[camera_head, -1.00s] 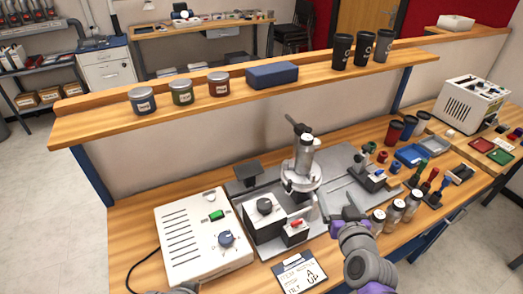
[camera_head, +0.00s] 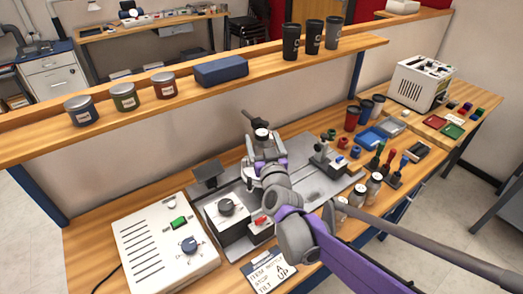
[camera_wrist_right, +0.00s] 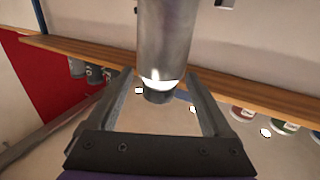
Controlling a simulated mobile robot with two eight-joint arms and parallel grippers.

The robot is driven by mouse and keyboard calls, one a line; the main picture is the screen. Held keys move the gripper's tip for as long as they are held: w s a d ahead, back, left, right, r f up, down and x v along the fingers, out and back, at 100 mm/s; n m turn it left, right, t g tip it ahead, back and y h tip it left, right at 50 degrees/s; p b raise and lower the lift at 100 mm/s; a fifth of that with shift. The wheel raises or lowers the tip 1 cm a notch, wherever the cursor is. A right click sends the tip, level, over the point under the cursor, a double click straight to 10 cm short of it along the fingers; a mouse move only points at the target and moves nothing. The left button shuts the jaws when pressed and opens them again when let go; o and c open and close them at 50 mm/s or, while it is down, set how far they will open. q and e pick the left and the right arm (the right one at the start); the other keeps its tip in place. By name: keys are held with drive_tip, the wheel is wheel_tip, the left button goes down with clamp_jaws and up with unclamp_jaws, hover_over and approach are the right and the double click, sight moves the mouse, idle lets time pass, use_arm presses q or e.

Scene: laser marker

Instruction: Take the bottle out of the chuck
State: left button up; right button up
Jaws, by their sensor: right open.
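The silver bottle (camera_wrist_right: 165,40) with a dark end stands between the two fingers in the right wrist view, which appears upside down. In the head view, its top (camera_head: 262,136) shows above my right gripper (camera_head: 265,160), which is open around it. My right gripper also shows in the wrist view (camera_wrist_right: 158,105), with a finger on each side and visible gaps near the bottle's dark end. The chuck below is mostly hidden behind my right gripper and wrist in the head view. My left gripper is not in view.
A control box (camera_head: 165,245) and a sign (camera_head: 268,272) are at the front left. Small bottles (camera_head: 374,186), stamps (camera_head: 386,160) and a blue tray (camera_head: 371,137) lie to the right. A shelf (camera_head: 200,100) with jars and cups runs behind.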

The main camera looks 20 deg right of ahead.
sight(260, 130)
drive_tip(key=w, duration=0.4)
drive_tip(key=shift+w+d+r+p, duration=0.15)
drive_tip(key=shift+w+r+p, duration=0.1)
drive_tip(key=shift+w+p, duration=0.1)
drive_tip(key=shift+s, duration=0.1)
drive_tip(key=shift+c, duration=0.2)
clamp_jaws()
